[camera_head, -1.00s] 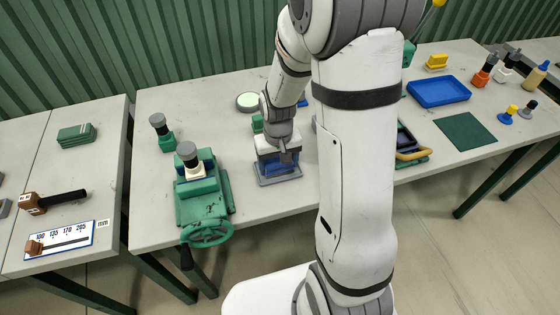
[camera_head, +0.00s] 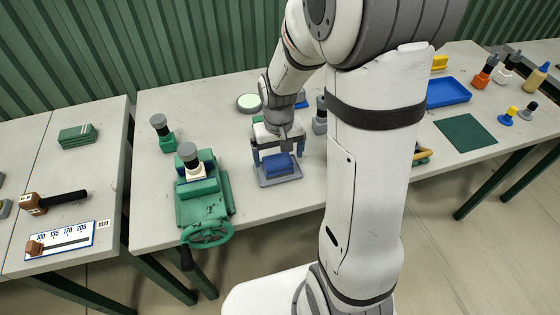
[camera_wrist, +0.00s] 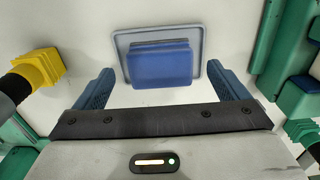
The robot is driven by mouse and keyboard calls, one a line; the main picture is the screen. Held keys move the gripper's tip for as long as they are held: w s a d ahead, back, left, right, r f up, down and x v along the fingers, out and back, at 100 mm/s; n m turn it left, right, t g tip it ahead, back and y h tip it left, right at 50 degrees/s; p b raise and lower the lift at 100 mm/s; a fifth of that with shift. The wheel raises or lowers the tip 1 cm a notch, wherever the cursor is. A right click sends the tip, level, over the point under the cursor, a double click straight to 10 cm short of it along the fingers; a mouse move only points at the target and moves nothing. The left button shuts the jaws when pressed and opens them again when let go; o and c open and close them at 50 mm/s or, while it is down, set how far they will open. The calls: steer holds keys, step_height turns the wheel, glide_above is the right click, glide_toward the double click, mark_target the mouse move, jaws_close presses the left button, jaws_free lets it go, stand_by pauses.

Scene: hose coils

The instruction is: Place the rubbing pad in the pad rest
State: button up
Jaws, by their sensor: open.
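The rubbing pad is a blue block (camera_head: 279,165) lying in the pad rest, a shallow grey tray (camera_head: 264,182) on the table in front of my arm. In the wrist view the pad (camera_wrist: 160,66) sits inside the rim of the rest (camera_wrist: 122,36), its sides roughly in line with the rim. My gripper (camera_head: 279,151) is open and empty just above and behind the pad. In the wrist view its two fingers (camera_wrist: 162,72) stand apart on either side of the pad, with clear gaps to it.
A green vise-like machine (camera_head: 205,203) with a handwheel stands left of the rest. A grey-topped green tool (camera_head: 162,133) and a pale round disc (camera_head: 248,102) are behind. A blue tray (camera_head: 447,92) and green mat (camera_head: 466,132) lie at the right. The table's front edge is close.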

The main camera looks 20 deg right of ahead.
mark_target(279, 163)
step_height(279, 163, up, 7)
steer(key=s+r+t, duration=0.1)
steer(key=s+r, duration=0.2)
steer(key=s, duration=0.3)
steer(key=s+r+t, duration=0.1)
steer(key=s+r, duration=0.3)
steer(key=s, duration=0.3)
steer(key=shift+s+d+r+t, duration=0.2)
steer(key=shift+d+r+t, duration=0.05)
steer(key=shift+t, duration=0.15)
stand_by(1.7)
